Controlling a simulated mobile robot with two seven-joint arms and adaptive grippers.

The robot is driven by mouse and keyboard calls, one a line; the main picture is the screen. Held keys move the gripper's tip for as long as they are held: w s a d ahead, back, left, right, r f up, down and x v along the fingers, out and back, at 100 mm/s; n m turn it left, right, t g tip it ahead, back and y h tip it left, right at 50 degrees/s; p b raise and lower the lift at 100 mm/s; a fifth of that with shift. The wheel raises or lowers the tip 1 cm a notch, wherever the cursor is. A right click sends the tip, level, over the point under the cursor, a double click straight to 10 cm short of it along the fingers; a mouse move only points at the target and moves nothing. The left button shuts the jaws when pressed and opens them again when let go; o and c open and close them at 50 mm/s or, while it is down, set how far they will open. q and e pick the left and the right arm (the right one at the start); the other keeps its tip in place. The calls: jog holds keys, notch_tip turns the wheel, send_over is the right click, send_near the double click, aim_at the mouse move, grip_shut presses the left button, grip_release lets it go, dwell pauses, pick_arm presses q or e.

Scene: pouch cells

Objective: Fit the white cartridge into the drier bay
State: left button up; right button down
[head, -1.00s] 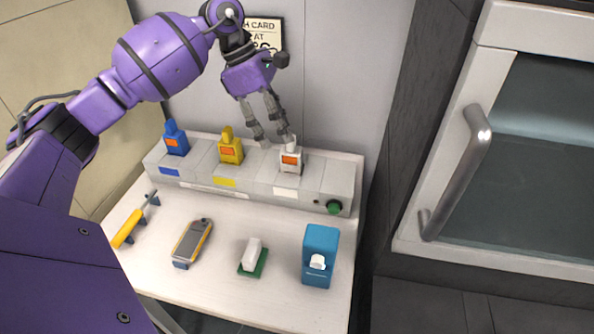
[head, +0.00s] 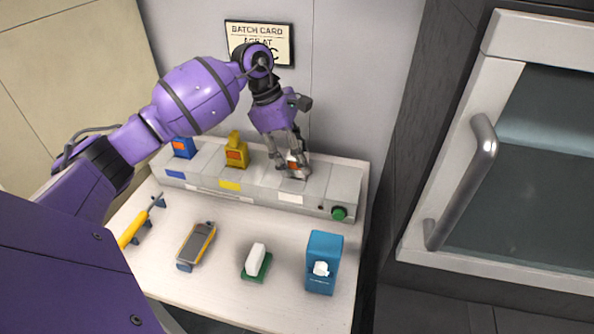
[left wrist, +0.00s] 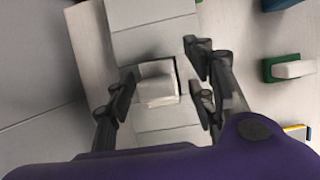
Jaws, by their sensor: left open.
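The white cartridge (head: 294,158), with an orange label, stands in the white-labelled bay of the long grey drier unit (head: 258,194). It is partly hidden by my fingers in the head view. In the left wrist view the cartridge (left wrist: 157,82) lies between the fingers, with gaps visible on both sides. I cannot tell whether it is fully seated. My left gripper (head: 292,168) is open and lowered around the cartridge, pointing down. My right gripper is not in view.
A yellow cartridge (head: 237,152) and a blue one (head: 184,148) stand in neighbouring bays. A green button (head: 339,213) sits at the unit's right end. In front are a yellow-handled tool (head: 133,229), a handheld meter (head: 196,246), a white-and-green block (head: 257,261) and a blue dispenser (head: 323,262).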

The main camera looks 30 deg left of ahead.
pick_arm(q)
grip_shut()
jog(key=shift+r, duration=0.15)
